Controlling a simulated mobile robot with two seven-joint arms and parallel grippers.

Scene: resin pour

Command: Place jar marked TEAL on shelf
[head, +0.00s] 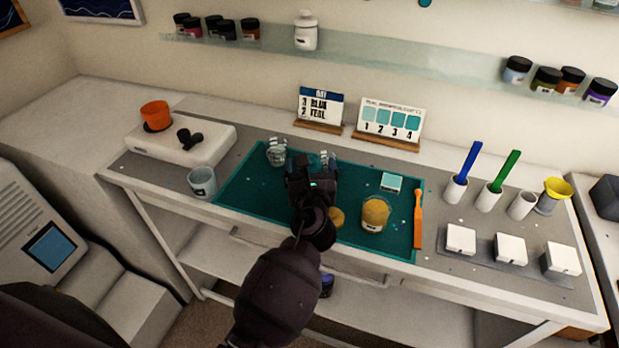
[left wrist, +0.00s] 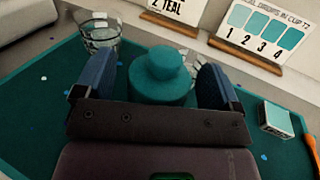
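In the left wrist view a teal jar (left wrist: 160,80) with a rounded teal top stands upright on the teal mat (left wrist: 40,95). My left gripper (left wrist: 157,85) is open, with its blue finger pads on either side of the jar. A gap shows at the jar's left side; contact at the right side is unclear. In the head view my left gripper (head: 312,165) is over the mat (head: 245,190) and hides the jar. I can read no label on the jar. The glass shelf (head: 400,66) runs along the wall behind the bench. My right gripper is out of view.
A clear glass (head: 276,152), an amber-filled cup (head: 375,214) and an orange tool (head: 418,218) are on the mat. Two cards (head: 320,106) (head: 390,122) stand behind it. The shelf holds dark-lidded jars (head: 226,29) and a white jar (head: 306,32), with bare stretches between.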

